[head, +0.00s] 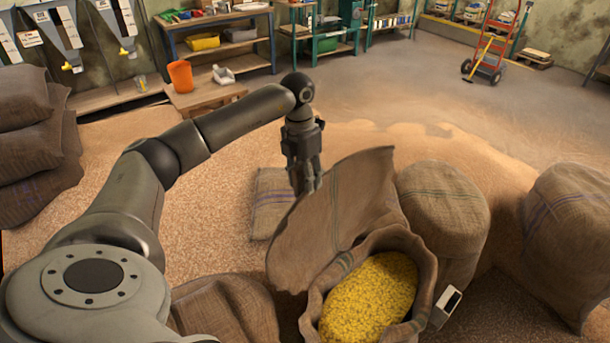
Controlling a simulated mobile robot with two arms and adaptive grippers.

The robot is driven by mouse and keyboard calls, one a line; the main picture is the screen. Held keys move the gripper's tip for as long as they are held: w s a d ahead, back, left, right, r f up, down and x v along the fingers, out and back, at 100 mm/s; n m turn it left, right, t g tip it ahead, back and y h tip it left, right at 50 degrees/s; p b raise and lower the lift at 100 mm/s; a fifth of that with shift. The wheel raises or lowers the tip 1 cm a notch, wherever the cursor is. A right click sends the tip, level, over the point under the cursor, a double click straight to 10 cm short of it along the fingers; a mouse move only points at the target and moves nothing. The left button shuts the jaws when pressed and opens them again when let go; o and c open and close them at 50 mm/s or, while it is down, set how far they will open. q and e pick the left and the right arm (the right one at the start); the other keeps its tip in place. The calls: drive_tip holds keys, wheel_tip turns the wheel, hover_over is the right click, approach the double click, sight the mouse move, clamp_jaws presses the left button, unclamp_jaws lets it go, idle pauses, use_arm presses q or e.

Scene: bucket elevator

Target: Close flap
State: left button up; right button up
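An open burlap sack (428,252) full of yellow grain (368,300) stands in front of me at the bottom centre. Its wide flap (335,215) stands raised on the left and far side of the mouth, leaving the grain uncovered. My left gripper (306,185) points down just behind the upper left edge of the flap. Its fingertips are partly hidden by the flap, and I cannot tell whether they touch it or how far apart they are. My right gripper is not in view.
Full sacks stand to the right (445,215) and far right (570,235); stacked sacks (35,140) are at left. A flat sack (270,205) lies on the grain-strewn floor behind my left gripper.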

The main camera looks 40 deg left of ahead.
use_arm(q)
drive_tip(key=shift+c, duration=0.5)
clamp_jaws()
drive_tip(key=shift+w+f, duration=0.1)
